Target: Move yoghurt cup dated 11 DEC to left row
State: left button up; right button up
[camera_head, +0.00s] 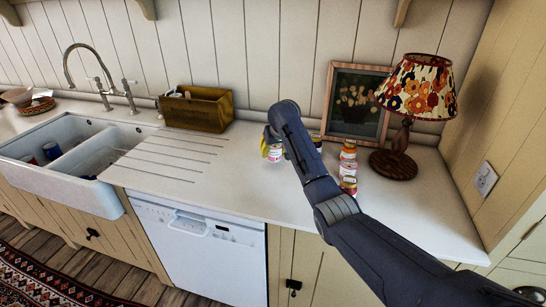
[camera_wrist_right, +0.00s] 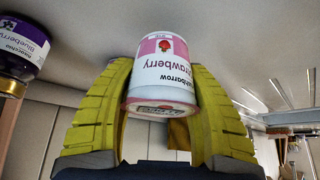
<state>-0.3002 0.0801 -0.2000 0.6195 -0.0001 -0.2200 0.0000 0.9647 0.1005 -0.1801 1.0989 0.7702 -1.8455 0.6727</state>
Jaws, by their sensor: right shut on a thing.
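My right gripper (camera_head: 272,148) has its yellow fingers shut on a white and pink strawberry yoghurt cup (camera_head: 275,155), left of the other cups. In the wrist view the cup (camera_wrist_right: 162,85) sits between both fingers, its label upside down in the picture. No date can be read on it. Whether it touches the worktop is unclear. A row of cups (camera_head: 348,168) stands to the right of my right forearm. Another cup (camera_head: 316,138) is partly hidden behind the arm. A purple-labelled blueberry container (camera_wrist_right: 22,45) shows at the wrist view's left edge. My left gripper is not in view.
A lamp with a floral shade (camera_head: 416,86) and a framed picture (camera_head: 356,103) stand behind the cups. A wooden box (camera_head: 197,110) is at the back left. The white worktop (camera_head: 225,180) is clear between the grooves and the gripper.

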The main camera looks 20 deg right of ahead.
aim_at(276, 147)
jog(key=shift+f, duration=1.55)
jog(key=shift+f, duration=0.15)
jog(key=o, duration=1.3)
jog(key=shift+s+r, duration=0.2)
jog(key=shift+r, duration=0.4)
jog(key=v, duration=1.1)
